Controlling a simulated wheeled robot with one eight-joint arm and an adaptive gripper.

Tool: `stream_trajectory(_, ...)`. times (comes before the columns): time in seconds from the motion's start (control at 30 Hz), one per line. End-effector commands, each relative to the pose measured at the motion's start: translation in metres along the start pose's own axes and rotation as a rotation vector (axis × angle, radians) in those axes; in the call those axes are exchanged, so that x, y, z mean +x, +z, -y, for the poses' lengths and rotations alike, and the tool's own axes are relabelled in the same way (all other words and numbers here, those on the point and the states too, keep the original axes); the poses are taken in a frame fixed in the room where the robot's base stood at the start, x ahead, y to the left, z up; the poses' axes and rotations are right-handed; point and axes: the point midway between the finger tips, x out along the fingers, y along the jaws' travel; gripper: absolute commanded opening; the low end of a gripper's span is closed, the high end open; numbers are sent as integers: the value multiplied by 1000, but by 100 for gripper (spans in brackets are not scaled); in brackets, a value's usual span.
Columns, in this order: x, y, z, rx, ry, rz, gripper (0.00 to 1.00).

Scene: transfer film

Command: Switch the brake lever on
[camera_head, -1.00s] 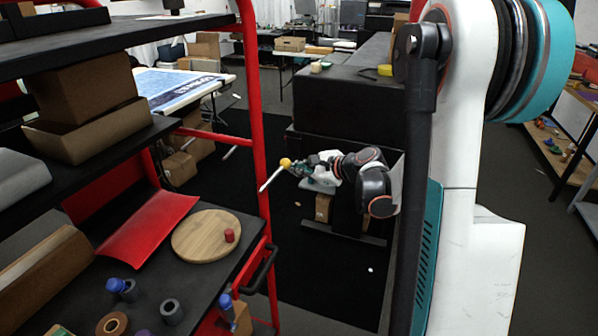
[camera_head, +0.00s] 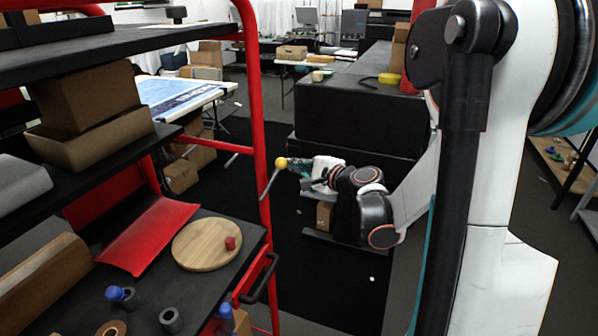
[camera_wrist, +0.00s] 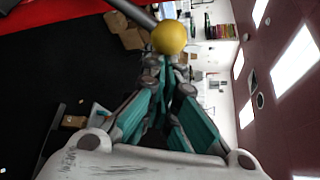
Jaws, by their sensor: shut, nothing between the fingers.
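The brake lever is a grey rod with a yellow ball knob (camera_head: 281,163). Its rod runs down and left from the knob to the red post of the rack in the head view. In the wrist view the knob (camera_wrist: 169,37) sits just beyond my fingertips, with the rod rising to the upper left. My gripper (camera_head: 293,165) is shut and empty, with its teal fingers (camera_wrist: 167,65) pointing at the knob from the right in the head view. The fingertips are at or very close to the knob; I cannot tell whether they touch.
The red-framed rack (camera_head: 259,130) stands left of my arm, with boxes (camera_head: 90,105) on its shelves. A round wooden board (camera_head: 205,242) with a red cylinder lies on its lower shelf. A black block (camera_head: 350,115) stands behind my gripper.

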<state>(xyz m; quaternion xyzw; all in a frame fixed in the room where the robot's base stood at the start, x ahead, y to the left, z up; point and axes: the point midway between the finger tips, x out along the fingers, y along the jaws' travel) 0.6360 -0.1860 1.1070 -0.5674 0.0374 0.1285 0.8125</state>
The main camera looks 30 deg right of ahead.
Motion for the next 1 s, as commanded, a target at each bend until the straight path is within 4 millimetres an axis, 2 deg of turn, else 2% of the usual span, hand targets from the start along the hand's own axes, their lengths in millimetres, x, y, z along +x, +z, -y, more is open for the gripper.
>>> stream_trajectory(0.3,-17,30,9,-251,-149,2,0)
stream_trajectory(0.6,-31,54,12,-249,-145,3,0)
stream_trajectory(1.0,-39,66,9,-248,-144,2,0)
